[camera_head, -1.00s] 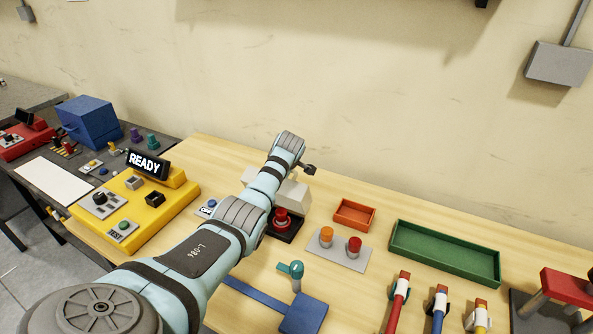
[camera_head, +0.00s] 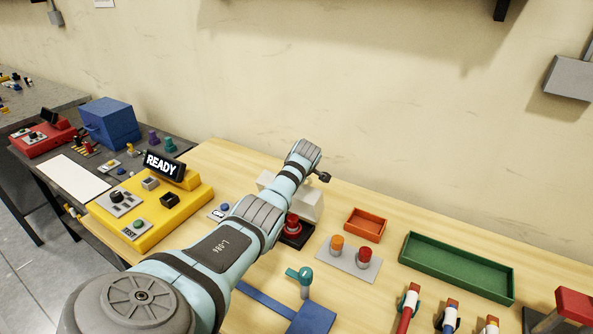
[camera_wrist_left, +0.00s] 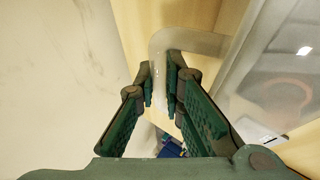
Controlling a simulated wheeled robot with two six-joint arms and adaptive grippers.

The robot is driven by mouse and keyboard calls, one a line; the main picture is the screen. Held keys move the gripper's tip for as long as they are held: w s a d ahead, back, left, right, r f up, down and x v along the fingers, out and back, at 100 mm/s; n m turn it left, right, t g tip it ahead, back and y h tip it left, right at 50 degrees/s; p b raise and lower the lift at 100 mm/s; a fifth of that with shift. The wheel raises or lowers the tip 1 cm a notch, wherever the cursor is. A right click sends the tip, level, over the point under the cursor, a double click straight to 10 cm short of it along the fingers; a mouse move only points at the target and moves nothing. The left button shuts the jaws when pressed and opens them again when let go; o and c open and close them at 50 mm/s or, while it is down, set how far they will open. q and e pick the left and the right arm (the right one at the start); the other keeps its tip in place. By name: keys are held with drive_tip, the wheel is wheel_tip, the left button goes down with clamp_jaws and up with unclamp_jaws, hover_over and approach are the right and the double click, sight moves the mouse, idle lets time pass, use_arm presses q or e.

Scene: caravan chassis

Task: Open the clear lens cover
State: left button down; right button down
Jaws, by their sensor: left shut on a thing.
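In the left wrist view, my left gripper (camera_wrist_left: 159,88) is shut on a pale, translucent bent handle (camera_wrist_left: 190,40), which passes between its fingertips. The handle lies beside a clear panel (camera_wrist_left: 265,75) at the right, which looks like the lens cover; a reddish-brown ring shape shows faintly through it. In the head view, my left arm reaches across the table to a pale grey block (camera_head: 308,203) and partly hides it. The gripper fingers and the clear cover cannot be made out there. My right gripper is in neither view.
A red button (camera_head: 291,224) on a black base stands in front of the block. A yellow panel (camera_head: 150,228) with a READY display is at the left. An orange tray (camera_head: 365,226), a green tray (camera_head: 458,268) and a blue plate (camera_head: 312,318) lie at the right and front.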

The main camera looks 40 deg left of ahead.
use_arm(q)
drive_tip(key=shift+w+d+f, duration=0.15)
drive_tip(key=shift+w+d, duration=0.05)
drive_tip(key=shift+d, duration=0.1)
idle(0.5)
